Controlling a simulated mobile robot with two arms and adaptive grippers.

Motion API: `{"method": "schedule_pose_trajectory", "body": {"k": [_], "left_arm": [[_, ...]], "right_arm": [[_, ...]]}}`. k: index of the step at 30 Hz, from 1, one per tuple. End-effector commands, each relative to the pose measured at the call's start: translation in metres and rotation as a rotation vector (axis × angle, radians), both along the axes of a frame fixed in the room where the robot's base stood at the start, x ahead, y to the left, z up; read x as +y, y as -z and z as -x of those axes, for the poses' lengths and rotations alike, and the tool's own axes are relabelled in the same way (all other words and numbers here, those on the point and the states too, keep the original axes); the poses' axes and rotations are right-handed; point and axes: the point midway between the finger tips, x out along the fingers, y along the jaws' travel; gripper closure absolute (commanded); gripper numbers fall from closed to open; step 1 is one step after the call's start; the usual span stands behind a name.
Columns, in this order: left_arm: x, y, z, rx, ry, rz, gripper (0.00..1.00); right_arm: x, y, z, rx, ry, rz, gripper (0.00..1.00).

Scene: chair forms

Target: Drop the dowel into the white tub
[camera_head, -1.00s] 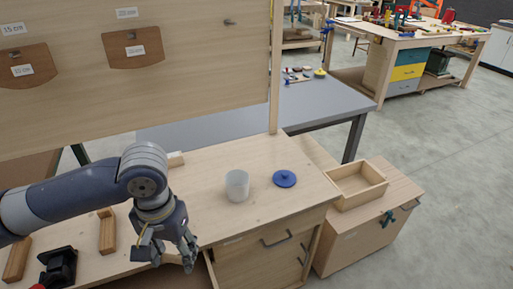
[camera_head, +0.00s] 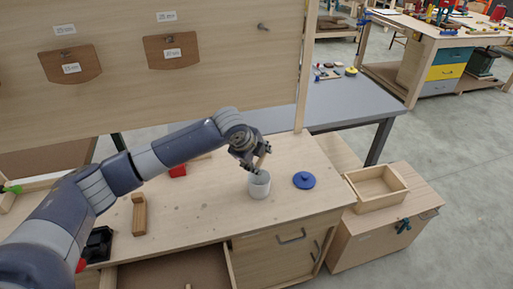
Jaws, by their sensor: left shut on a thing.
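The white tub (camera_head: 260,190) stands upright on the wooden workbench, near its right end. My left gripper (camera_head: 257,164) is directly above the tub's mouth and points down at it. It is shut on the dowel (camera_head: 261,161), a short pale wooden piece that shows between the fingers. The dowel's lower end is close to the tub's rim; I cannot tell whether it is inside. My right gripper is not in view.
A blue lid (camera_head: 304,180) lies right of the tub. A wooden block (camera_head: 139,214), a black holder (camera_head: 99,243) and a red object (camera_head: 178,170) are at left. An open drawer (camera_head: 175,270) juts out in front. An open wooden box (camera_head: 376,190) sits on the right cabinet.

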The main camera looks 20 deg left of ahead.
Motion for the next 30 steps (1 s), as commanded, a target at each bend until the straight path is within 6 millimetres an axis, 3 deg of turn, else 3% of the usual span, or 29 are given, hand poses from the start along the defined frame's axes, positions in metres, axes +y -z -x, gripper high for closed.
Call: {"method": "schedule_pose_trajectory", "body": {"k": [6,14,30], "left_arm": [[0.010,0.001,-0.017,-0.041,0.127,0.014,0.60],[0.011,0.008,-0.020,-0.051,0.152,0.015,0.60],[0.011,0.054,-0.019,-0.049,0.151,0.014,0.60]], "right_arm": [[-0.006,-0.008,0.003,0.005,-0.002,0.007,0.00],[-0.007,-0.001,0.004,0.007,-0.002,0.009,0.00],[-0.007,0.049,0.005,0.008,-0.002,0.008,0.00]]}}
